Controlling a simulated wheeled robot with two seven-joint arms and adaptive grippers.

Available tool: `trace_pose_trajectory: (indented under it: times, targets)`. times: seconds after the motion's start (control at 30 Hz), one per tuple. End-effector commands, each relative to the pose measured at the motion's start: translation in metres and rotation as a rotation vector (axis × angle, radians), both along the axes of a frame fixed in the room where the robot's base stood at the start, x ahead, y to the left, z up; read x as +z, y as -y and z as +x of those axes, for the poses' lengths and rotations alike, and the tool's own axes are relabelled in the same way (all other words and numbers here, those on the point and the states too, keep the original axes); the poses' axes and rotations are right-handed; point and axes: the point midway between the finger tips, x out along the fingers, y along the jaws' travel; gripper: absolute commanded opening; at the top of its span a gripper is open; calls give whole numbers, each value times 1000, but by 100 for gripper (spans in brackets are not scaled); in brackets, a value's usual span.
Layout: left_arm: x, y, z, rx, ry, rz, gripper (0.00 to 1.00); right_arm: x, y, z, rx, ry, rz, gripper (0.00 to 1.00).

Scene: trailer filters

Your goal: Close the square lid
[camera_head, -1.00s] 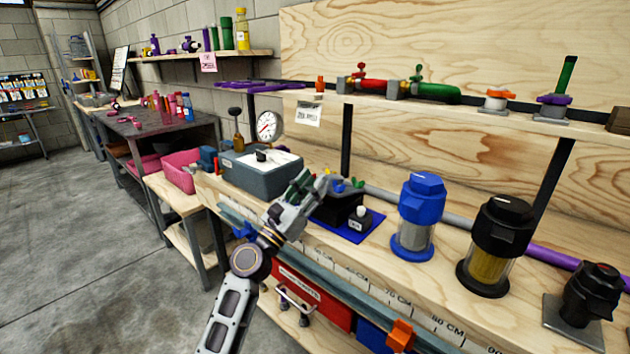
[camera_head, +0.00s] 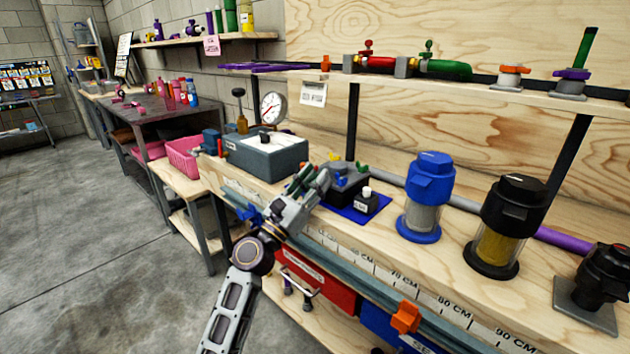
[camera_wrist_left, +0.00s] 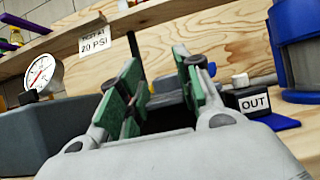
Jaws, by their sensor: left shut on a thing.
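A black square box (camera_head: 352,189) with blue, green and yellow pieces on top sits on a blue mat (camera_head: 376,213) on the workbench. My left gripper (camera_head: 317,178) is at the box's left side. In the left wrist view, the green-padded fingers (camera_wrist_left: 160,88) stand apart around a dark piece (camera_wrist_left: 168,101), apparently part of this box. The gripper is shut on that piece. The fingers hide much of it, and I cannot tell how far the lid is tilted. My right gripper is out of view.
A grey box (camera_head: 265,160) with a gauge (camera_head: 272,108) behind it stands left. A small block marked OUT (camera_wrist_left: 252,100) is on the mat's right. Blue (camera_head: 427,200) and black (camera_head: 500,225) filters stand further right. A shelf (camera_head: 450,85) runs above.

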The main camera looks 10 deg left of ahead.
Motion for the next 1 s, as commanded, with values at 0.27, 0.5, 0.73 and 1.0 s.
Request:
trace_pose_trajectory:
  times: [0.27, 0.5, 0.73, 1.0]
  targets:
    - [-7, 1, 0, -3, -10, 5, 57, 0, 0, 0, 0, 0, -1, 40]
    - [-7, 2, 0, -4, -10, 6, 57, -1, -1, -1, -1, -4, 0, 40]
    - [-8, 0, -2, -3, -9, 5, 57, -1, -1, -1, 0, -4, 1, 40]
    - [-16, -9, -14, -3, -9, 3, 57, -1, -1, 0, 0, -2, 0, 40]
